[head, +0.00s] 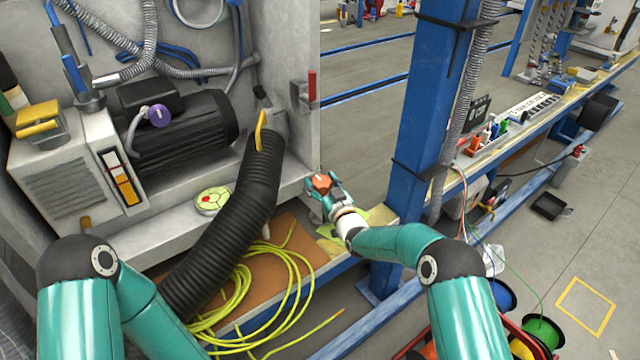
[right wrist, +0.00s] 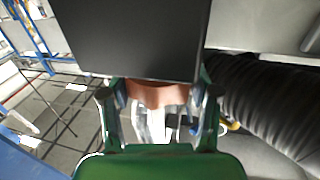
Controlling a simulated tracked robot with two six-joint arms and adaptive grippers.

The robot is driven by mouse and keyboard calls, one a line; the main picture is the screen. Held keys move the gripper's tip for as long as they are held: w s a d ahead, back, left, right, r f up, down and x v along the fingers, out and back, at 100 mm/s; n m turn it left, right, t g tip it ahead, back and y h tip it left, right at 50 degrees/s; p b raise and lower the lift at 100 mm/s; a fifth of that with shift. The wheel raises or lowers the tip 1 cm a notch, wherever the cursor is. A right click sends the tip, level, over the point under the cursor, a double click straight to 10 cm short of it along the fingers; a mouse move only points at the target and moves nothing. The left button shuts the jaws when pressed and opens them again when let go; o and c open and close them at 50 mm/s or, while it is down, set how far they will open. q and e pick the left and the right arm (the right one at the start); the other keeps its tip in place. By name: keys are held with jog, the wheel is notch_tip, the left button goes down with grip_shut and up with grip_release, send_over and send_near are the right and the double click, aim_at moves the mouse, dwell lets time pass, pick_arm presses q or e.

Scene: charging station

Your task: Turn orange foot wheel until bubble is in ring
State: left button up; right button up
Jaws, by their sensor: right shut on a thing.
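The orange foot wheel (head: 323,184) is at the right front corner of the grey machine housing. My right gripper (head: 320,188) is shut on it. In the right wrist view the orange wheel (right wrist: 157,94) sits between the two fingers of my right gripper (right wrist: 160,104), under a dark flat panel that hides its upper part. A round yellow-green level (head: 212,200) with a red mark lies on the machine's ledge, left of the black hose. It is too small to tell where the bubble sits against the ring. My left gripper is out of view.
A thick black corrugated hose (head: 232,225) runs down in front of the machine. Yellow cable (head: 240,305) lies coiled below it. A blue post (head: 425,120) stands close to the right of my right gripper. Cable reels (head: 540,335) lie at the bottom right.

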aim_at(318, 190)
jog(key=shift+s+a+f+m+t+h+b, duration=0.1)
jog(key=shift+m+t+h+b, duration=0.1)
jog(key=shift+m+h+b, duration=0.35)
jog(key=shift+w+a+f+m+t+h+b, duration=0.15)
jog(key=shift+m+h, duration=0.25)
jog(key=shift+h, duration=0.45)
jog(key=shift+s+d+m+t+h+b, duration=0.15)
jog(key=shift+m+t+h+b, duration=0.1)
jog(key=shift+m+h+b, duration=0.35)
jog(key=m+h, duration=0.1)
jog(key=h, duration=0.2)
jog(key=m+h, duration=0.2)
jog(key=h, duration=0.1)
jog(key=shift+a+m+b, duration=0.15)
jog(key=shift+m+b, duration=0.1)
jog(key=shift+b, duration=0.15)
jog(key=shift+r+m+g+h, duration=0.1)
jog(key=shift+m+g+h, duration=0.3)
jog(key=shift+m+h, duration=0.75)
jog(key=shift+h, duration=0.45)
jog(key=o, duration=1.2)
jog(key=shift+d+r, duration=0.1)
jog(key=shift+d, duration=0.1)
jog(key=shift+c, duration=0.2)
jog(key=shift+s, duration=0.1)
jog(key=shift+v, duration=3.65)
